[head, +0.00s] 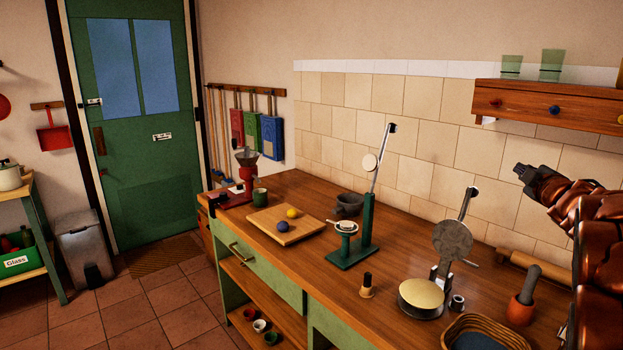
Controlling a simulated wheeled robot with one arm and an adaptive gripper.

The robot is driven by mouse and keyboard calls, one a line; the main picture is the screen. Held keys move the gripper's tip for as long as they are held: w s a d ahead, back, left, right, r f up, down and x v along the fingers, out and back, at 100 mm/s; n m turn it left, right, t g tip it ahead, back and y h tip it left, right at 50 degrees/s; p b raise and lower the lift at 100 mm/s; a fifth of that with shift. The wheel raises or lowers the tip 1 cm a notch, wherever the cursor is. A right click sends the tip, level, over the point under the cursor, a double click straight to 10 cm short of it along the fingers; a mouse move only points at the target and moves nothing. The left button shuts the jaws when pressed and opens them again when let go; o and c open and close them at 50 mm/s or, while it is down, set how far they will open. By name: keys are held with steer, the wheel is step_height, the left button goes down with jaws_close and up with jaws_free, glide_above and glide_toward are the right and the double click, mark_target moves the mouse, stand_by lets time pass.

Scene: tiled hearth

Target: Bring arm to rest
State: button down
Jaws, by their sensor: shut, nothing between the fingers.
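My arm (605,255) is copper-coloured and comes in at the right edge. It is raised above the right end of the wooden counter (320,285). My gripper (527,172) is dark, shut and empty. It points left in front of the tiled wall, below the wall shelf, and appears to touch nothing.
The shelf (550,105) holds glasses.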

steer(key=s+a+f+m+g+h, duration=0.1)
steer(key=s+a+f+m+g, duration=0.6)
steer(key=s, duration=0.4)
steer(key=s+a+f+m+g+h, duration=0.1)
steer(key=s+a+f+m+g, duration=0.4)
steer(key=s+f, duration=0.5)
steer(key=s+a+f+g+y, duration=0.1)
steer(key=s+a+f+g, duration=0.1)
steer(key=s+a, duration=0.4)
steer(key=s+a+f+g+y+p, duration=0.1)
steer(key=s+a+f+g+y, duration=0.1)
steer(key=s+a, duration=0.5)
steer(key=s+a+f+g+y, duration=0.2)
steer(key=s+a, duration=0.5)
steer(key=s, duration=0.9)
step_height(320, 180, down, 3)
steer(key=shift+r+n+g, duration=0.15)
steer(key=shift+n+g, duration=0.25)
steer(key=shift+g, duration=0.3)
